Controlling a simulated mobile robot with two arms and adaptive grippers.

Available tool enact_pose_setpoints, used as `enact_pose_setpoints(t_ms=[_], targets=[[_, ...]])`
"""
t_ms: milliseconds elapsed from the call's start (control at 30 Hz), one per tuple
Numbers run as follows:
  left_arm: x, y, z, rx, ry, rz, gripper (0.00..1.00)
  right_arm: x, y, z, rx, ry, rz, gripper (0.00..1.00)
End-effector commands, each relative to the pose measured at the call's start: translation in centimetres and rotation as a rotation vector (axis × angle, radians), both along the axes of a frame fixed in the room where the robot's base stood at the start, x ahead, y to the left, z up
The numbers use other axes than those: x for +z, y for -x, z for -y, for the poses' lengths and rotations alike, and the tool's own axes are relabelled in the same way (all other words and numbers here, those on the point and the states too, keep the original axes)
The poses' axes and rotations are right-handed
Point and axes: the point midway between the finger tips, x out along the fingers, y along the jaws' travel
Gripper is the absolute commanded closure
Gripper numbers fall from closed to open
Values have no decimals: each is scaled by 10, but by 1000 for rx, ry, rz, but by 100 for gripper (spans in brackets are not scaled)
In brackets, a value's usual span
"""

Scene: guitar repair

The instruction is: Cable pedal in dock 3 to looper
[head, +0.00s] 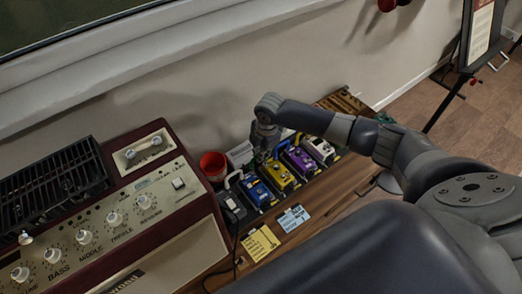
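A row of pedals sits on the wooden board: a dark one (232,208), a blue one (257,192), a yellow one (282,179), a purple one (300,161) and a white one (320,149). I cannot read dock numbers or tell which pedal is the looper. A short light-blue cable (231,178) arches between the dark and blue pedals. More short cable shows behind the yellow pedal. My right gripper (262,152) points down behind the blue and yellow pedals. Its fingers are too small and dark to tell open from shut. My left gripper is out of view.
A maroon amplifier (190,210) with knobs stands on the left, with a black rack (60,185) on top. A red cup (213,164) and a grey box (240,154) stand behind the pedals. Yellow (260,243) and blue (293,218) notes lie in front. A wall rises behind.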

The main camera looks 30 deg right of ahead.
Motion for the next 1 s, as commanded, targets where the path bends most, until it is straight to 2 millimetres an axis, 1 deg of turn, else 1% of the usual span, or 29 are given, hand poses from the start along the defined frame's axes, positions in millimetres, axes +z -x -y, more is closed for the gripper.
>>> enact_pose_setpoints(t_ms=[467, 800, 1000], targets=[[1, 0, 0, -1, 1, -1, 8, 0, 0, 0, 0, 1, 0, 100], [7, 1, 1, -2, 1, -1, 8, 1, 1, 1, 0, 1, 0, 100], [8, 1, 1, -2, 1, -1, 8, 0, 1, 1, 0, 1, 0, 100]])
